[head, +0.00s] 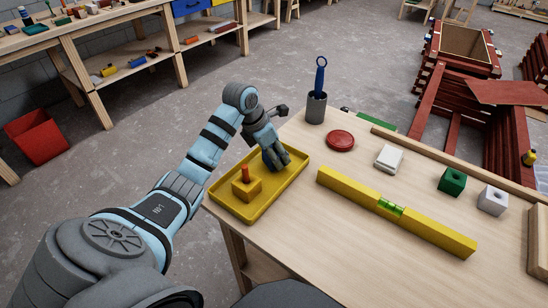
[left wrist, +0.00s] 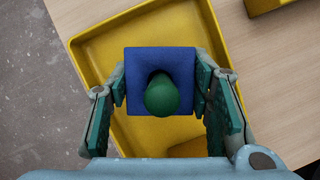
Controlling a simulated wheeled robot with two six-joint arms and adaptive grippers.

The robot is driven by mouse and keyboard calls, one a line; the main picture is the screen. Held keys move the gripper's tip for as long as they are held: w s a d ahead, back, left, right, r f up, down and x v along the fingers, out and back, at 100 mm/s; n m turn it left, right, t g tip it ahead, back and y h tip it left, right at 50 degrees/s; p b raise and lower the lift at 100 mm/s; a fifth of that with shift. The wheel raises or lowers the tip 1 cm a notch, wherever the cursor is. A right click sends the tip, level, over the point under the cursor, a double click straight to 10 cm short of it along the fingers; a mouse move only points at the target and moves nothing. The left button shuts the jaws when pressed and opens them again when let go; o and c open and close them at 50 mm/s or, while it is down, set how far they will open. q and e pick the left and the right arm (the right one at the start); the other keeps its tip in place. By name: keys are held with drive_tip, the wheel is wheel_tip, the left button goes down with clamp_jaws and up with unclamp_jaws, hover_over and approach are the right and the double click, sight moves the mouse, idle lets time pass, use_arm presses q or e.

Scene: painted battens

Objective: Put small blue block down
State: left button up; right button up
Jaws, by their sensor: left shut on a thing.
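My left gripper (head: 274,157) is shut on the small blue block (left wrist: 139,66), with a finger on each of two sides. The block has a green knob (left wrist: 163,97) on top. In the head view the blue block (head: 268,158) shows only in part behind the fingers, over the far right part of the yellow tray (head: 213,193). I cannot tell whether its underside touches the tray floor. A yellow block (head: 243,191) with an orange-red knob (head: 245,174) sits in the tray nearer the left side. My right gripper is not in view.
A grey cup (head: 315,109) with a blue-handled tool stands behind the tray. A red disc (head: 340,140), a white block (head: 389,158), a green block (head: 452,181) and a light grey block (head: 492,200) lie to the right. A yellow spirit level (head: 345,190) crosses the table.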

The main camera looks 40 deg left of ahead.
use_arm(q)
drive_tip(key=shift+f, duration=0.55)
drive_tip(key=shift+f, duration=0.1)
drive_tip(key=o, duration=1.2)
drive_tip(key=shift+o, duration=0.2)
drive_tip(key=p+v, duration=0.2)
drive_tip(key=v, duration=1)
drive_tip(key=shift+a, duration=0.1)
